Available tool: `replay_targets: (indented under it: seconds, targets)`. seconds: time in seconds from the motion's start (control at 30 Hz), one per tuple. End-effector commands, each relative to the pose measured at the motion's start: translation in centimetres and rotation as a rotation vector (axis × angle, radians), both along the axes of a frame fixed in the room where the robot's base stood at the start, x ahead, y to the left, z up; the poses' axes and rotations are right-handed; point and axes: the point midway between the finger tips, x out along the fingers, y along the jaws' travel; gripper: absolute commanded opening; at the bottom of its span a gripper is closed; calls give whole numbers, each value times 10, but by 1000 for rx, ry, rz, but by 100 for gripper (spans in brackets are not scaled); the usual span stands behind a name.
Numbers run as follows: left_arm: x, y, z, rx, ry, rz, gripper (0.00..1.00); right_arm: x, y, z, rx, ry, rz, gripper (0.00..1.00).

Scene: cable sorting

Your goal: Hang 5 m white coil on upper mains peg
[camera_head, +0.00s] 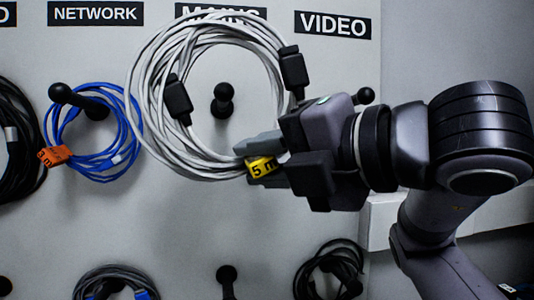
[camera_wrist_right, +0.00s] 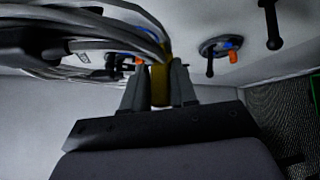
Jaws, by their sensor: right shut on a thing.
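The white coil (camera_head: 150,95) hangs upright in the head view, with black plugs on its sides and a yellow 5 m tag (camera_head: 262,168) at its lower right. My right gripper (camera_head: 256,163) is shut on the coil at this tag; the yellow tag (camera_wrist_right: 160,84) also shows between the fingers in the right wrist view. The upper mains peg (camera_head: 222,101) shows through the coil's opening, under the MAINS label (camera_head: 220,14), which the coil partly covers. I cannot tell whether the coil is around the peg or still in front of its tip. My left gripper is not in view.
A blue coil (camera_head: 125,105) hangs on the network peg (camera_head: 62,93) at left, near the white coil's edge. The upper video peg (camera_head: 364,96) shows just behind my right gripper.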

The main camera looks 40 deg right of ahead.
Motion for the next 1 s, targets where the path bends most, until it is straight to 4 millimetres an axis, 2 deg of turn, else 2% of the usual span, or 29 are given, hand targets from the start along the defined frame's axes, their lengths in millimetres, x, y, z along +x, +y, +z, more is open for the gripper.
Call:
replay_targets:
  seconds: [0.33, 0.83, 1.0]
  targets:
    - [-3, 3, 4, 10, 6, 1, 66, 20, -13, -1, 2, -1, -2, 0]
    - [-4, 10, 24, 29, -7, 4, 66, 48, -31, -5, -3, 0, -4, 0]
    - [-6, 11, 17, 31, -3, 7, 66, 58, -36, -9, 1, -4, -2, 0]
